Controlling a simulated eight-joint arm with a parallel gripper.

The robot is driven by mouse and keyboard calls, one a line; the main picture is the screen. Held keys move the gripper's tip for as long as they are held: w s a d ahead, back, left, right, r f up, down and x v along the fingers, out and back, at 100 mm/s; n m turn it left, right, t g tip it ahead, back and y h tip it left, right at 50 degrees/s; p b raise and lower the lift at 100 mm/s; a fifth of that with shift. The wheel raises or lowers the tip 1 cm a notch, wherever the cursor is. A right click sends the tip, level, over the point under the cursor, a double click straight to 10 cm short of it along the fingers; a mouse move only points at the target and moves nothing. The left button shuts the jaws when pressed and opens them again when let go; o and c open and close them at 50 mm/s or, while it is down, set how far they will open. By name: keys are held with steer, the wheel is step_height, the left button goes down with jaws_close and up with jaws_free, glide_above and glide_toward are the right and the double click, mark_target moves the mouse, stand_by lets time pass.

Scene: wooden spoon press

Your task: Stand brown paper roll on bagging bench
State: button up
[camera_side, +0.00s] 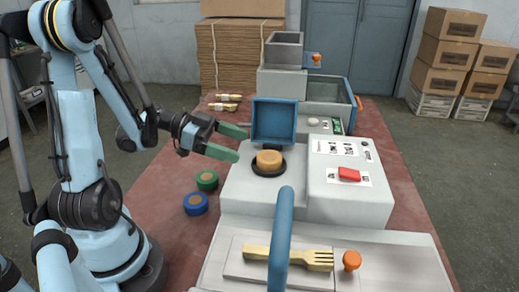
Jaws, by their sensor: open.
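A short tan-brown cylinder (268,158), the only thing here resembling a brown paper roll, sits upright in a black ring on the grey press body (240,185). I cannot tell whether it is paper. My gripper (241,144) has two green-tipped fingers, spread apart with nothing between them. It points right, just left of the cylinder and apart from it. No surface is clearly marked as a bagging bench; the red surface (185,160) lies under and around the machine.
A blue square tray (273,121) stands tilted behind the cylinder. Green (207,180) and blue (195,204) rolls lie on the red surface at left. A control box (345,195) stands right.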

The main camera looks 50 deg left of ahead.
steer(key=v, duration=0.4)
steer(key=shift+s+a+r, duration=0.15)
steer(key=shift+s+a, duration=0.05)
steer(key=shift+s, duration=0.05)
steer(key=shift+o, duration=0.4)
steer(key=shift+s+a+r, duration=0.1)
steer(key=shift+s+a, duration=0.1)
